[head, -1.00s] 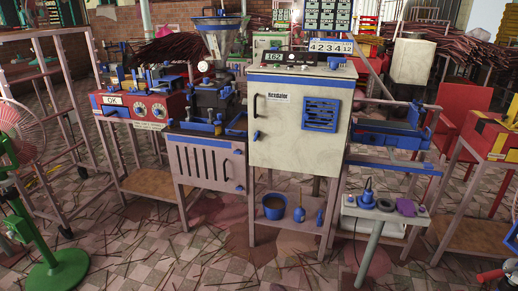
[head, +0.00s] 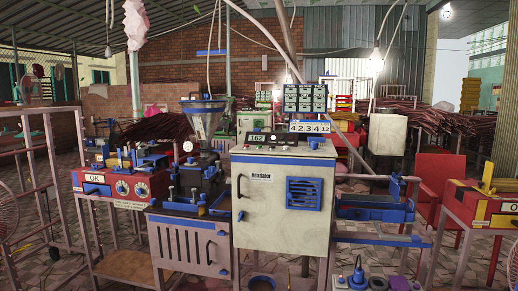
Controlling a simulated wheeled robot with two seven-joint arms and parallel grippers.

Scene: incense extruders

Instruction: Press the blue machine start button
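The blue-trimmed machine is a tall cream cabinet (head: 262,215) with blue edging, a vented blue panel and a door handle, in the middle of the head view. A control panel (head: 283,138) with a small display and knobs sits on its top. A pedestal control box (head: 341,286) stands at the bottom edge, right of the cabinet, partly cut off. It carries a blue upright part (head: 358,275), a round grey-blue part (head: 378,283) and a purple part (head: 399,283). I cannot tell which of these is the start button. Neither gripper is in view.
A red machine (head: 125,187) with dials and an "OK" label stands at the left. A metal hopper (head: 203,118) rises behind the cabinet's left side. A red chair (head: 436,198) and a red-yellow machine (head: 483,203) stand at the right. Pink frames (head: 52,185) line the left.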

